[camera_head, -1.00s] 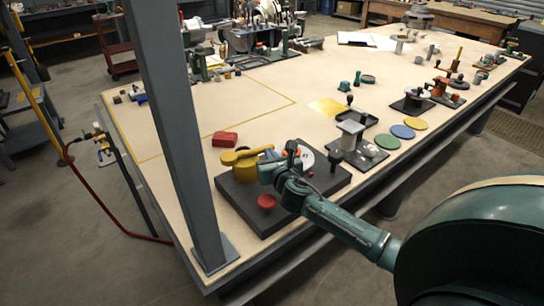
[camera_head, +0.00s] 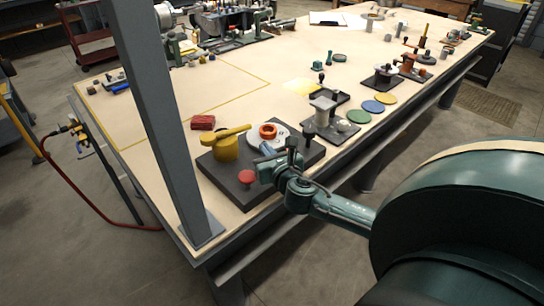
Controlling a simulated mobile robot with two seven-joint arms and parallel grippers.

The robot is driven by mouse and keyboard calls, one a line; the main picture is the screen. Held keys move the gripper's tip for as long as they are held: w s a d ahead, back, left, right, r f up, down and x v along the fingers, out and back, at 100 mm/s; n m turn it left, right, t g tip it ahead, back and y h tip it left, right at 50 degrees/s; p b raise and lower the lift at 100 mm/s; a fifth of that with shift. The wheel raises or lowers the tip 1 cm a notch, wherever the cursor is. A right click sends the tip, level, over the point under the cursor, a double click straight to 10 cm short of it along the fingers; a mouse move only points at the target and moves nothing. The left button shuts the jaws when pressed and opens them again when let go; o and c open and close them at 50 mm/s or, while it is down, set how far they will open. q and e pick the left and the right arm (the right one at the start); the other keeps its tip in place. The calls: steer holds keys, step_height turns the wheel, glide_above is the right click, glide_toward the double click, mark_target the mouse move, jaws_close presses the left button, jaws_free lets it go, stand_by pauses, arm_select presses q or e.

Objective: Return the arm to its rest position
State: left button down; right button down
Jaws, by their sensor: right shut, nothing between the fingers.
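My right arm (camera_head: 342,208) comes in from the right. Its gripper (camera_head: 267,151) is shut and empty, over the near right side of a dark base plate (camera_head: 221,182) at the table's near edge. The plate carries a yellow lever part (camera_head: 225,145), a red knob (camera_head: 247,177), and a pale disc (camera_head: 285,139) with an orange ring (camera_head: 267,131) on it. The gripper covers part of the plate and disc. My left gripper is not in view.
A grey post (camera_head: 160,120) stands at the table's near left. A red block (camera_head: 202,122) lies behind the plate. Green (camera_head: 358,116), blue (camera_head: 373,107) and yellow (camera_head: 386,98) discs lie to the right. The outlined area (camera_head: 215,92) has much bare tabletop.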

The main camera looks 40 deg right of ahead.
steer(key=shift+v, duration=1.5)
steer(key=s+a+f+m, duration=0.1)
steer(key=f, duration=0.1)
steer(key=s+a+f+m+g+y, duration=0.1)
steer(key=a+f+m, duration=0.1)
steer(key=s+a+f+m+y, duration=0.1)
steer(key=f+m, duration=0.1)
steer(key=shift+s+a+f+g, duration=0.15)
steer(key=shift+s+a+g, duration=0.15)
steer(key=shift+g, duration=0.1)
steer(key=s+a+f+m+g+y, duration=0.1)
steer(key=s+a+f+m+y, duration=0.2)
steer(key=s+a+m, duration=0.4)
steer(key=s+a+f+m+g+y, duration=0.2)
steer(key=s+a+f+m, duration=0.3)
steer(key=m, duration=1.2)
steer(key=s+a, duration=0.3)
steer(key=a, duration=0.2)
steer(key=shift+f+m+y, duration=0.35)
steer(key=shift+m+y, duration=0.05)
